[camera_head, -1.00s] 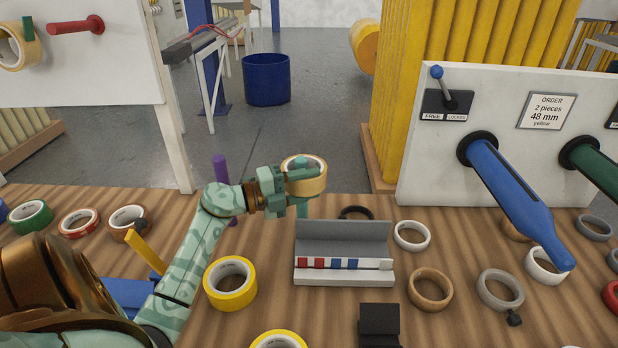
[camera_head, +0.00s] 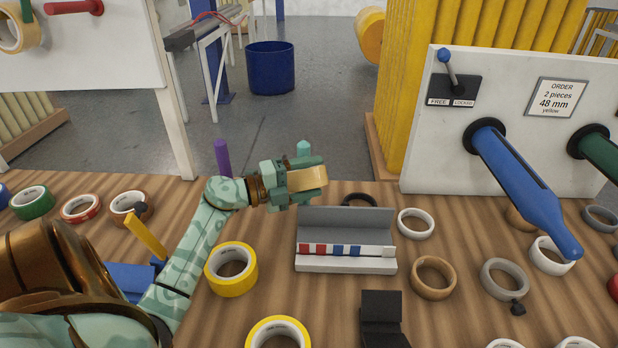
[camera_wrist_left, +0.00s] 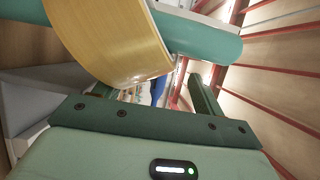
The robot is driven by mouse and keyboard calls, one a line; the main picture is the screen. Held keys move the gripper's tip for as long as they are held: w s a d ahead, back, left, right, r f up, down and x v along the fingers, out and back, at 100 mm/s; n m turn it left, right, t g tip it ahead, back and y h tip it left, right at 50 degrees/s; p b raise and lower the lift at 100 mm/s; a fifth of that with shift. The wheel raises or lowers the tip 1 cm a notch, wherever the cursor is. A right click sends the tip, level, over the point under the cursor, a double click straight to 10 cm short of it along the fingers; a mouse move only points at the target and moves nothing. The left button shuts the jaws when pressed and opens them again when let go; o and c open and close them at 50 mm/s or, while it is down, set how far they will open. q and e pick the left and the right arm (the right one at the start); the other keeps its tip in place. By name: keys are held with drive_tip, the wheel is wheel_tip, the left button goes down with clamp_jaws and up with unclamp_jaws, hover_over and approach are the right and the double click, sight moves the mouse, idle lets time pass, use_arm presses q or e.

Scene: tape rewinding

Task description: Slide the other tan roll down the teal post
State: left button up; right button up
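The teal post (camera_head: 303,147) stands behind the grey tray, and only its tip shows above my left gripper. My left gripper (camera_head: 308,179) is shut on a tan roll (camera_head: 312,178), with one finger above and one below it. The roll sits around the post under its tip. In the left wrist view the tan roll (camera_wrist_left: 105,40) fills the upper left, and the teal post (camera_wrist_left: 205,38) comes out of it to the right. The post's lower part is hidden. My right gripper is not in view.
A grey tray (camera_head: 345,267) with a striped strip stands in front of the post. A purple post (camera_head: 222,158) is to the left. Yellow rolls (camera_head: 231,270) lie nearer, and several other rings lie to the right. A blue spindle (camera_head: 515,185) sticks out from the white board.

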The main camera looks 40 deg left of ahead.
use_arm(q)
wheel_tip(320, 180, up, 4)
drive_tip(key=shift+f+p, duration=0.15)
drive_tip(key=shift+p, duration=0.65)
drive_tip(key=s+d+r+p, duration=0.7)
drive_tip(key=s+d+r, duration=0.1)
drive_tip(key=s, duration=0.3)
drive_tip(key=shift+d+r, duration=0.35)
drive_tip(key=shift+r, duration=0.3)
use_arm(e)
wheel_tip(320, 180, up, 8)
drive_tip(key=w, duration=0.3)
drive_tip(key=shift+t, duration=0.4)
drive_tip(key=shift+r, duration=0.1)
use_arm(q)
drive_tip(key=shift+r, duration=0.1)
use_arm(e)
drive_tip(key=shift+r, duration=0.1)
